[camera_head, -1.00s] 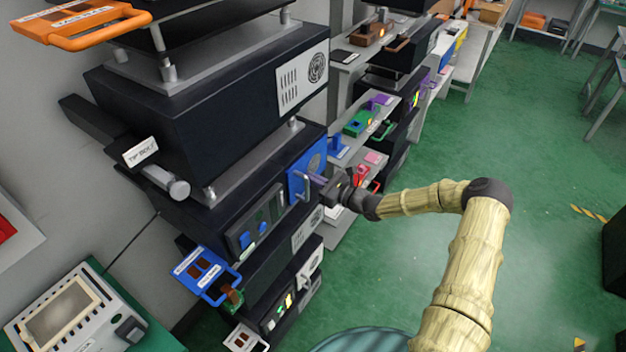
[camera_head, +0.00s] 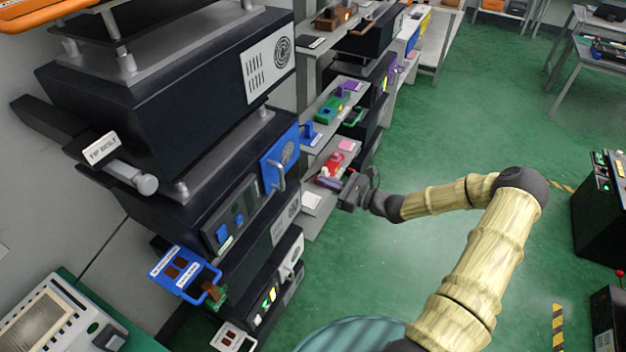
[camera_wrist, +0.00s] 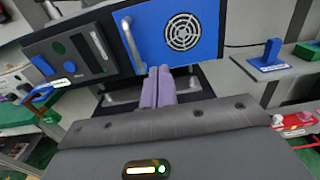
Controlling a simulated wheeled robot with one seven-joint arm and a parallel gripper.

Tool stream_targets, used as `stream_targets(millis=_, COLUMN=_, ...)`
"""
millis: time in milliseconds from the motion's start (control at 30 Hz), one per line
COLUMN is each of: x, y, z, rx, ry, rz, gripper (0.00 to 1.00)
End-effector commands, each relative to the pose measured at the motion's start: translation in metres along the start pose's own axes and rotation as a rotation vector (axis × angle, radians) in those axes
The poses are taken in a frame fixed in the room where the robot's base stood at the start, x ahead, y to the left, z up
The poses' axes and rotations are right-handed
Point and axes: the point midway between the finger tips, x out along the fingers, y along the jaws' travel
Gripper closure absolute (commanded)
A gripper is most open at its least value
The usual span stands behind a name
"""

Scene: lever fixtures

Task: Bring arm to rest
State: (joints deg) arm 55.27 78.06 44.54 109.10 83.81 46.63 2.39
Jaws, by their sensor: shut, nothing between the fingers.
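My gripper (camera_head: 327,182) is in the middle of the head view, at the end of my bent arm. Its two purple fingers (camera_wrist: 159,86) are pressed together in the wrist view, with nothing between them. The fingers point toward a blue panel (camera_wrist: 190,32) with a round vent grille and a grey bar handle (camera_wrist: 131,46). In the head view the same blue panel (camera_head: 269,163) is on the dark machine to the left. Floor and shelf show between the gripper and the panel, so they are apart.
Stacked dark machines (camera_head: 160,90) fill the left. A blue-handled tray (camera_head: 186,274) juts out low at the left. Grey shelves (camera_head: 318,150) with small coloured fixtures stand behind the gripper. The green floor (camera_head: 430,140) to the right is open, with a dark console (camera_head: 592,225) at the far right.

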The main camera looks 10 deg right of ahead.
Motion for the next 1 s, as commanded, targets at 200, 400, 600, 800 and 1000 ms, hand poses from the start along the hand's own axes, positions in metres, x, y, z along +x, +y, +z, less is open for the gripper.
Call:
stream_targets(millis=200, x=-0.011, y=0.001, z=0.0, rx=0.0, ry=0.0, rz=0.002, gripper=1.0)
stream_targets(millis=400, x=-0.011, y=0.0, z=0.0, rx=0.0, ry=0.0, rz=0.0, gripper=1.0)
stream_targets(millis=600, x=-0.012, y=-0.001, z=0.0, rx=0.0, ry=0.0, rz=-0.002, gripper=1.0)
stream_targets(millis=800, x=-0.006, y=0.02, z=0.0, rx=-0.058, ry=0.058, rz=0.08, gripper=1.0)
stream_targets(millis=1000, x=-0.003, y=0.08, z=-0.004, rx=-0.259, ry=0.24, rz=0.34, gripper=1.0)
